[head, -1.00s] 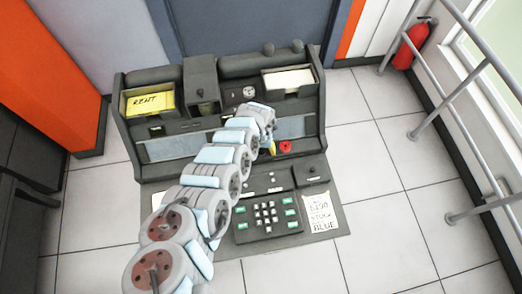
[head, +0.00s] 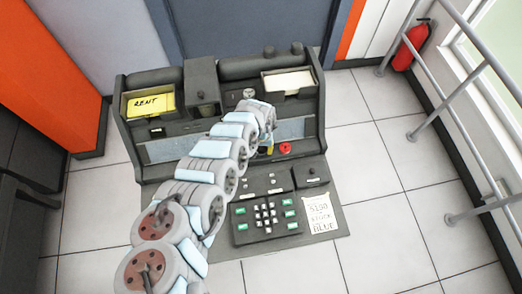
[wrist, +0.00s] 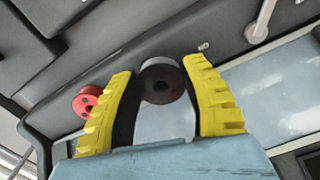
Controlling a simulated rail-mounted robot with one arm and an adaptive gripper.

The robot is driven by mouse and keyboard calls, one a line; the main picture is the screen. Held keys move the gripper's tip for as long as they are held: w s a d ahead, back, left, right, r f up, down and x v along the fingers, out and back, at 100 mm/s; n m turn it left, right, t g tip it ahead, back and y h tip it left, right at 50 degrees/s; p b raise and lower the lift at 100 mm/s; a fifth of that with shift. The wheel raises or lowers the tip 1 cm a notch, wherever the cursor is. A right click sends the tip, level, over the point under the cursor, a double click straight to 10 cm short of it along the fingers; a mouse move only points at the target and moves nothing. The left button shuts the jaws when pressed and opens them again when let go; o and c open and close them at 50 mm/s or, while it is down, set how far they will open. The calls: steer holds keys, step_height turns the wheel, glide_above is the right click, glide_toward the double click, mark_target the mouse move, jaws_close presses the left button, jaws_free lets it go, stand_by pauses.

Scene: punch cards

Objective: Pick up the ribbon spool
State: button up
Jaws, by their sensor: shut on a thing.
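A dark, round ribbon spool with a hole (wrist: 160,84) sits between the two yellow fingers of my gripper (wrist: 161,68) in the wrist view. My gripper is shut on it, with a finger on each side. In the head view my gripper (head: 266,150) is over the console's front middle, and my arm largely hides the fingers. I cannot make out the dark spool there. A red spool (head: 286,147) stands just right of my gripper on the console. It also shows in the wrist view (wrist: 87,101), left of the fingers and apart from them.
The dark console (head: 216,217) has a keypad (head: 265,214), a handwritten note (head: 319,214) at right, and a yellow card tray (head: 151,102) and a white card tray (head: 287,80) at the back. A railing (head: 440,74) and fire extinguisher (head: 411,46) stand right. Floor right of the console is clear.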

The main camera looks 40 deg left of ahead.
steer(key=shift+s+r, duration=0.15)
steer(key=shift+r, duration=0.4)
steer(key=shift+s+r, duration=0.15)
steer(key=shift+r, duration=0.35)
steer(key=shift+s+d+r+p, duration=0.3)
steer(key=shift+s+r+p, duration=0.3)
steer(key=shift+s+r, duration=0.2)
steer(key=s+d+r+p, duration=0.5)
steer(key=s+r+p, duration=0.5)
steer(key=p, duration=0.3)
steer(key=shift+s+r, duration=0.2)
steer(key=shift+s, duration=0.25)
